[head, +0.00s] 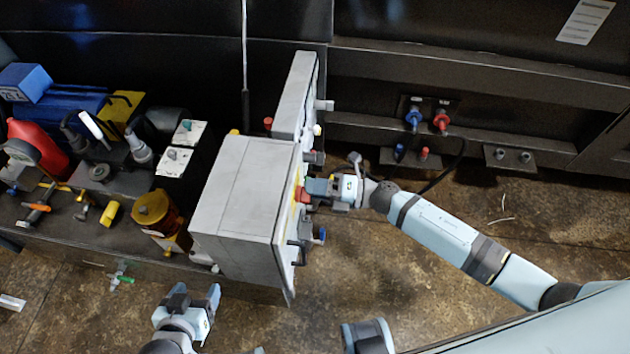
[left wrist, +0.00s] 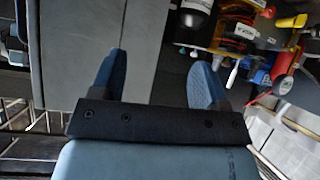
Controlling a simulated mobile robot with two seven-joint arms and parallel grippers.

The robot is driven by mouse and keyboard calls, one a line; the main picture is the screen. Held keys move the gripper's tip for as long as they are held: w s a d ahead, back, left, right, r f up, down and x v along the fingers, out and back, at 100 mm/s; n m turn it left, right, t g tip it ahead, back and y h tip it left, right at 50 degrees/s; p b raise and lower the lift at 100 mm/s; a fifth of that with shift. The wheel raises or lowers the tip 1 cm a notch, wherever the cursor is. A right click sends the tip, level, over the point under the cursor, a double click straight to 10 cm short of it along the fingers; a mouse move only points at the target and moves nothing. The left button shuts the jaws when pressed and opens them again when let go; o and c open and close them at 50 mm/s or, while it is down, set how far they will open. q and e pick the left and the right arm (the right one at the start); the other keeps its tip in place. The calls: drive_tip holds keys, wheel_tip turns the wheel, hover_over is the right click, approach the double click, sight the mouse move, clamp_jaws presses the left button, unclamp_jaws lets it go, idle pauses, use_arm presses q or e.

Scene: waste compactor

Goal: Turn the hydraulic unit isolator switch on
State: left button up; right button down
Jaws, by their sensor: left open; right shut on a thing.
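The grey control cabinet (head: 245,200) stands in the middle of the head view, its front panel facing right and seen nearly edge-on. A red switch handle (head: 301,195) with yellow around it sticks out of that panel; it looks like the isolator switch. My right gripper (head: 311,189) reaches in from the right and is shut on this red handle. The fingers hide part of it, and I cannot tell its turn position. My left gripper (head: 198,291) is open and empty below the cabinet's left side. It also shows in the left wrist view (left wrist: 157,70).
A second grey box (head: 297,95) stands behind the cabinet. Left lies the hydraulic unit with an amber container (head: 157,212), red bottle (head: 42,147) and loose tools. Blue and red couplings (head: 428,119) sit on the back wall. The floor at the right is mostly clear.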

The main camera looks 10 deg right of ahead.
use_arm(q)
drive_tip(key=shift+r+p, duration=0.35)
drive_tip(key=shift+p, duration=0.3)
use_arm(e)
drive_tip(key=shift+f+m, duration=0.15)
drive_tip(key=shift+m, duration=1.05)
use_arm(q)
drive_tip(key=shift+a, duration=0.15)
use_arm(e)
drive_tip(key=c, duration=1.1)
unclamp_jaws()
drive_tip(key=shift+c, duration=0.2)
use_arm(q)
drive_tip(key=shift+f, duration=0.1)
use_arm(e)
drive_tip(key=shift+f, duration=0.1)
